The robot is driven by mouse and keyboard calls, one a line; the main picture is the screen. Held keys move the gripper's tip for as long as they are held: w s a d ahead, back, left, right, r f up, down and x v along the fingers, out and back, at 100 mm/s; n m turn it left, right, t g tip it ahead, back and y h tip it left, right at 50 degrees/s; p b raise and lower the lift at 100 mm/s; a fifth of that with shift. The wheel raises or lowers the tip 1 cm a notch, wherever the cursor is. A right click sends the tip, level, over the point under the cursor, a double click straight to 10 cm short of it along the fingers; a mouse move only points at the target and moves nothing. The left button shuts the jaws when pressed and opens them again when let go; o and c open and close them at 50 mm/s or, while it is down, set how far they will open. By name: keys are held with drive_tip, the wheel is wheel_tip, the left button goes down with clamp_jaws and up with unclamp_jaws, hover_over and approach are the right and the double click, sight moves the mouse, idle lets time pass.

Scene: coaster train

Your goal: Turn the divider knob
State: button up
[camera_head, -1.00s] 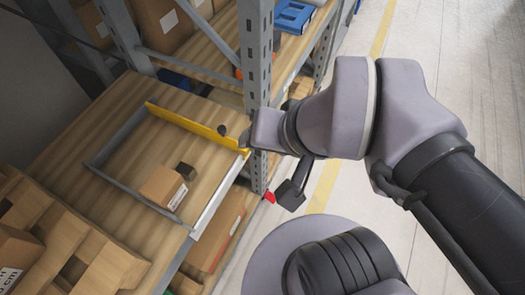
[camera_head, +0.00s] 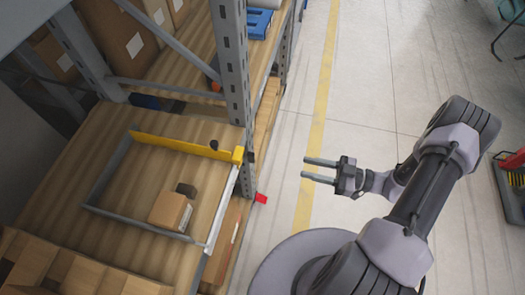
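A yellow divider bar (camera_head: 170,143) runs across the back of a grey-framed section on the wooden shelf. At its right end, by the rack upright, sits a yellow block (camera_head: 238,155) with a small dark piece (camera_head: 250,157) beside it. A small dark round piece (camera_head: 214,144) shows against the bar; I cannot tell which of these dark pieces is the knob. My gripper (camera_head: 305,168) is open and empty over the floor, to the right of the divider's end and clearly apart from it. Its two fingers point left toward the shelf.
A small cardboard box (camera_head: 170,211) and a dark block (camera_head: 186,189) are inside the framed section. The grey rack upright (camera_head: 232,75) stands just behind the divider's right end. A red piece (camera_head: 261,198) sticks out at the shelf edge. The floor around my gripper is clear.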

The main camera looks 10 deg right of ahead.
sight(249, 157)
drive_tip(key=b+x, duration=0.2)
drive_tip(key=x, duration=1.5)
drive_tip(key=shift+b, duration=0.3)
clamp_jaws()
